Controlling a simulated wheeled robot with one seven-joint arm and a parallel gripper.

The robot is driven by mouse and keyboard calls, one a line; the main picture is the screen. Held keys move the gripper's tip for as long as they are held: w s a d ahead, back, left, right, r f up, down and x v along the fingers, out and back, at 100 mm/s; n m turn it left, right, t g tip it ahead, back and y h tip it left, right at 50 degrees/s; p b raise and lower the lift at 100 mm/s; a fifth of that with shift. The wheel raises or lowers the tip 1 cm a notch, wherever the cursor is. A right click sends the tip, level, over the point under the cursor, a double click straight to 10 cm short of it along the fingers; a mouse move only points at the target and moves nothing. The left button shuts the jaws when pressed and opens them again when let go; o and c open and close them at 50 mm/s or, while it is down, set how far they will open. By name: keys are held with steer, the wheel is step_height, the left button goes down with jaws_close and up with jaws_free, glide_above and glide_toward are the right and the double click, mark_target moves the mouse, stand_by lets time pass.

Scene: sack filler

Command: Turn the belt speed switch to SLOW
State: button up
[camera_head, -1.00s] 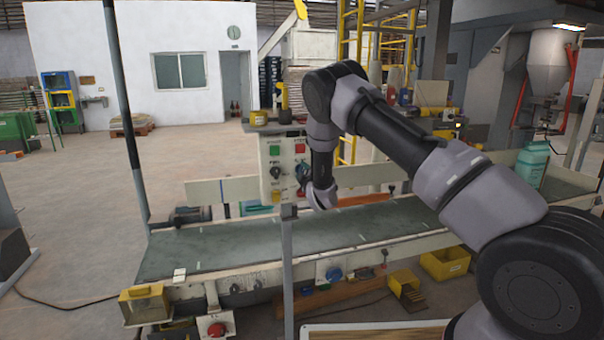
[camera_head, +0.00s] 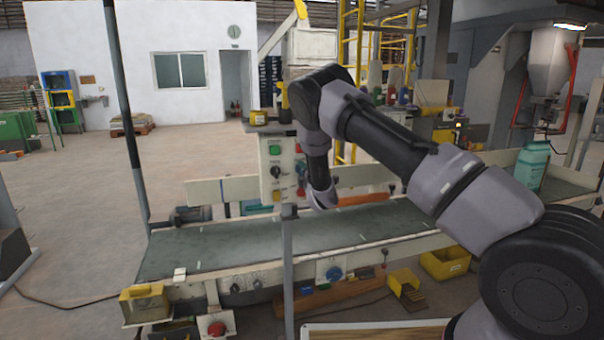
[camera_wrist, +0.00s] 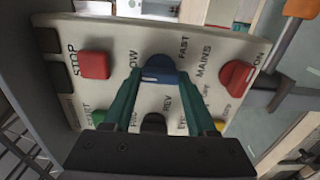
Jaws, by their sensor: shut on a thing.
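The control panel (camera_wrist: 215,45) fills much of the wrist view, seen from close up and tilted. The blue belt speed switch (camera_wrist: 158,64) is in its upper middle, with FAST at its upper right and a partly hidden label ending in "OW" at its left. My gripper (camera_wrist: 159,77) is shut on the blue switch, one teal finger on each side. A pale mark shows on the switch's near edge between the fingers.
Near the switch are a red STOP button (camera_wrist: 94,65), a red MAINS knob (camera_wrist: 237,75), a black FWD/REV knob (camera_wrist: 153,122) and a green button (camera_wrist: 98,117). The conveyor belt (camera_head: 225,248) runs below the panel. A grey post (camera_head: 288,270) stands in front.

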steer(key=o, duration=1.4)
steer(key=shift+c, duration=0.2)
steer(key=v, duration=1)
steer(key=shift+s, duration=0.4)
steer(key=shift+d, duration=0.1)
